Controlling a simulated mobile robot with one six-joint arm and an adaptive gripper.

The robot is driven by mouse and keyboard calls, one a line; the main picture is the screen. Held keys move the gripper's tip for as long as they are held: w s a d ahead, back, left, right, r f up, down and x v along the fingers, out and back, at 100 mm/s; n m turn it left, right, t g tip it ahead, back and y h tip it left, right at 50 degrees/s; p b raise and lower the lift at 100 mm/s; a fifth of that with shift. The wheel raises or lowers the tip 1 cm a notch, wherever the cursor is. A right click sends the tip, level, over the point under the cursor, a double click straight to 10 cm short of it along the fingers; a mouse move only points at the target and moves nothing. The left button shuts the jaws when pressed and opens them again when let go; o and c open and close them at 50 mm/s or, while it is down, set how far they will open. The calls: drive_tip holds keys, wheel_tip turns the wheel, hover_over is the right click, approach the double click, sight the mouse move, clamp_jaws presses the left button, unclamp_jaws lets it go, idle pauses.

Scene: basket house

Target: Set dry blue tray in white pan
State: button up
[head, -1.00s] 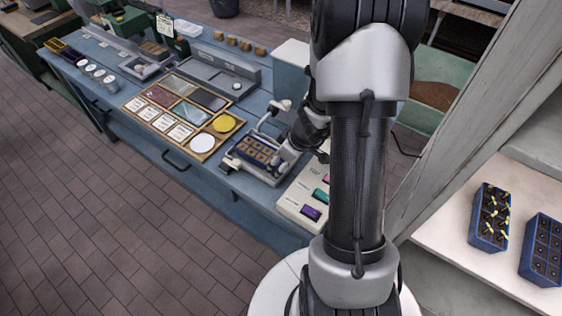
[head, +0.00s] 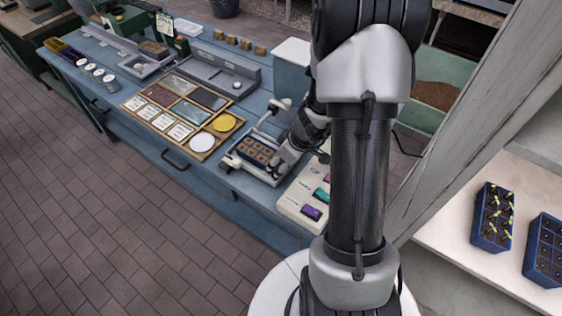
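A blue tray (head: 246,158) with pale brown, dry-looking soil cells is on the blue bench, at or just over the white pan (head: 236,167) of a small balance-like device. The pan's pale edge shows around the tray; I cannot tell whether the tray rests fully on it. My gripper (head: 277,165) is at the tray's right end, close against it. Its fingers are small and partly hidden by my own arm, so their grip on the tray is unclear.
A board with cards, colored panels and white and yellow discs (head: 201,142) lies left of the device. A pale panel with colored buttons (head: 303,205) is at its right. Two other blue trays, one with seedlings (head: 493,217) and one with dark soil (head: 545,250), stand on the white right shelf.

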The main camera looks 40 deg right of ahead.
drive_tip(key=shift+o, duration=1.2)
drive_tip(key=shift+s, duration=0.1)
drive_tip(key=shift+o, duration=1)
drive_tip(key=shift+o, duration=0.9)
drive_tip(key=shift+d+r+p, duration=0.1)
drive_tip(key=shift+r+p, duration=0.4)
drive_tip(key=shift+r, duration=0.25)
wheel_tip(320, 180, up, 7)
drive_tip(key=p, duration=0.4)
drive_tip(key=shift+f, duration=0.2)
